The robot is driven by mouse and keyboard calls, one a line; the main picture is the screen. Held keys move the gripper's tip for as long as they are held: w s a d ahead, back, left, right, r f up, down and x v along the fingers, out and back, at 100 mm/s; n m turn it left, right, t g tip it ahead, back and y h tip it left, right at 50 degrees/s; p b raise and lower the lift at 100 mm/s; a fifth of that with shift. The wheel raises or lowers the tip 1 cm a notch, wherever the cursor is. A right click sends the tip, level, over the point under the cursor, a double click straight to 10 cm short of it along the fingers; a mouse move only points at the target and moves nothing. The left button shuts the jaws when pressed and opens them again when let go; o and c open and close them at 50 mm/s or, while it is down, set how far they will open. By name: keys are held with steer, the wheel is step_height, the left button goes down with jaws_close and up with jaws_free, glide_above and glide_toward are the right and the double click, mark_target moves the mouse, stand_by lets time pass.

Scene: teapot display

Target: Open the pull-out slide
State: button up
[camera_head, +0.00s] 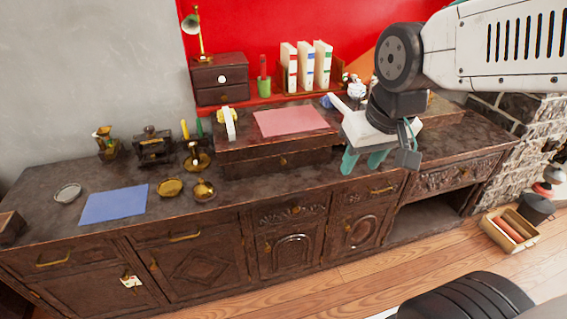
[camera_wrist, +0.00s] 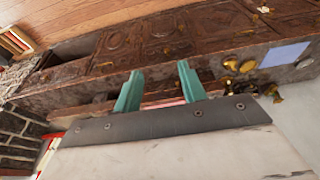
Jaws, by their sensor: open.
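The likely pull-out slide is the slim dark wooden front (camera_head: 262,167) of the raised section on the long cabinet in the head view. It has a small brass knob (camera_head: 283,162) and looks flush with the section around it. My gripper (camera_head: 362,161) is to the right of the knob, apart from it, with its two teal fingers spread and empty. In the wrist view the open fingers (camera_wrist: 160,72) point toward the carved cabinet front.
The long dark cabinet (camera_head: 120,222) has drawers and doors with brass handles. A pink sheet (camera_head: 290,121) lies on the raised section, a blue sheet (camera_head: 114,204) on the lower top. Brass bowls (camera_head: 204,190) stand left of the raised section. Wooden floor in front is largely clear.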

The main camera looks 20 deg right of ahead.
mark_target(284, 163)
steer(key=w+a+f+t, duration=0.1)
steer(key=w+f+t, duration=0.45)
steer(key=w, duration=0.85)
steer(key=w+a+f+t, duration=0.1)
steer(key=w+f+t, duration=0.1)
steer(key=w+f, duration=1)
steer(key=w+f+t, duration=0.2)
steer(key=f+t, duration=0.2)
steer(key=f, duration=0.3)
steer(key=w+f+t, duration=0.3)
steer(key=f, duration=0.4)
steer(key=w, duration=0.7)
steer(key=shift+w+a+r, duration=0.2)
steer(key=shift+w+a, duration=0.05)
steer(key=shift+a, duration=0.05)
steer(key=shift+c, duration=0.3)
jaws_close()
